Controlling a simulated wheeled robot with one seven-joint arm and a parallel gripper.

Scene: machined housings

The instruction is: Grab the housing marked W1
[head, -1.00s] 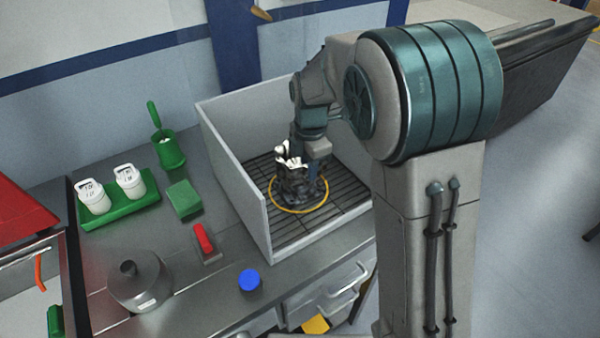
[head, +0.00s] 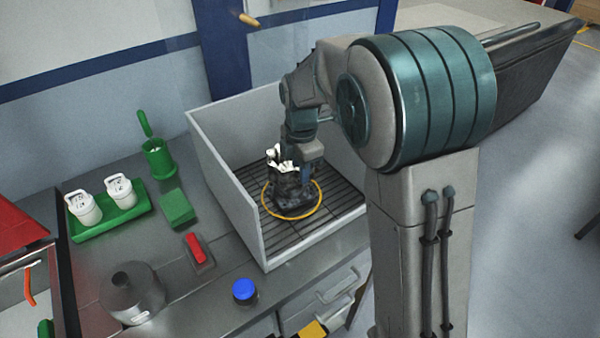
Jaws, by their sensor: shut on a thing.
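A dark, rounded housing (head: 292,194) stands on the slatted floor of a grey open-fronted box, inside a yellow ring (head: 318,208). My gripper (head: 289,168) reaches down onto it from above and is shut on it; the fingertips are small and partly hidden. White pieces (head: 275,155) show at the top of the housing, beside the gripper. A grey metal housing (head: 132,292) with a narrow neck and a small pale label stands on the bench at lower left. I cannot read a W1 mark on either one.
The box walls (head: 228,205) stand close around my gripper. On the bench are a green tray (head: 112,222) with two white lidded pots, a green brush holder (head: 159,160), a green block (head: 178,208), a red-topped item (head: 196,250) and a blue-capped jar (head: 244,291).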

